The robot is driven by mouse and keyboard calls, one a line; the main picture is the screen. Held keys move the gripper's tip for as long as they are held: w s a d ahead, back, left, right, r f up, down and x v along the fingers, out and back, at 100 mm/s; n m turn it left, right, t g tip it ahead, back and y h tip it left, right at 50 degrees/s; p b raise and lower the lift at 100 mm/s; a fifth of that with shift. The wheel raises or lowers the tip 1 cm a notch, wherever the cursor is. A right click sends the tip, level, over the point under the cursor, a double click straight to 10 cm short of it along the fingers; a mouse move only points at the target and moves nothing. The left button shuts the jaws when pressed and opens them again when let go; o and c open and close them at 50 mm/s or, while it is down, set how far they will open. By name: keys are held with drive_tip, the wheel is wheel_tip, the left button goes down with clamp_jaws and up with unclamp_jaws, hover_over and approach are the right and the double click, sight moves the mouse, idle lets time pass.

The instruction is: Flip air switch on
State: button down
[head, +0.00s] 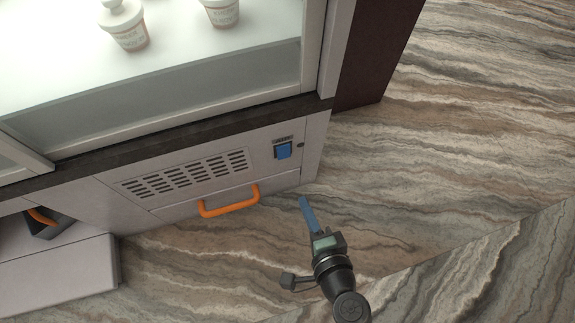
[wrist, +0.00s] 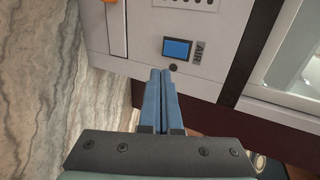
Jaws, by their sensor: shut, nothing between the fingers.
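The air switch (head: 283,150) is a blue rocker in a dark frame on the pale cabinet front, near its right end. In the wrist view the blue switch (wrist: 177,48) sits beside a label reading "AIR", with a small dark round knob just below it. My gripper (head: 304,201) has blue fingers, and it is shut and empty. It is in front of the cabinet, below and right of the switch in the head view. In the wrist view the fingertips (wrist: 160,72) appear just below the switch. I cannot tell whether they touch the panel. The rocker's tilt is too small to read.
An orange handle (head: 230,204) sticks out from the cabinet front, left of my gripper. A slotted vent (head: 185,173) is left of the switch. White tubs (head: 128,30) stand in the display case above. The marbled floor (head: 430,150) on the right is clear.

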drive_tip(key=b, duration=0.5)
approach(285, 158)
drive_tip(key=f+x, duration=0.1)
drive_tip(key=x, duration=0.4)
drive_tip(key=shift+w+a+r, duration=0.2)
drive_tip(key=shift+w+a, duration=0.05)
drive_tip(key=shift+w, duration=0.45)
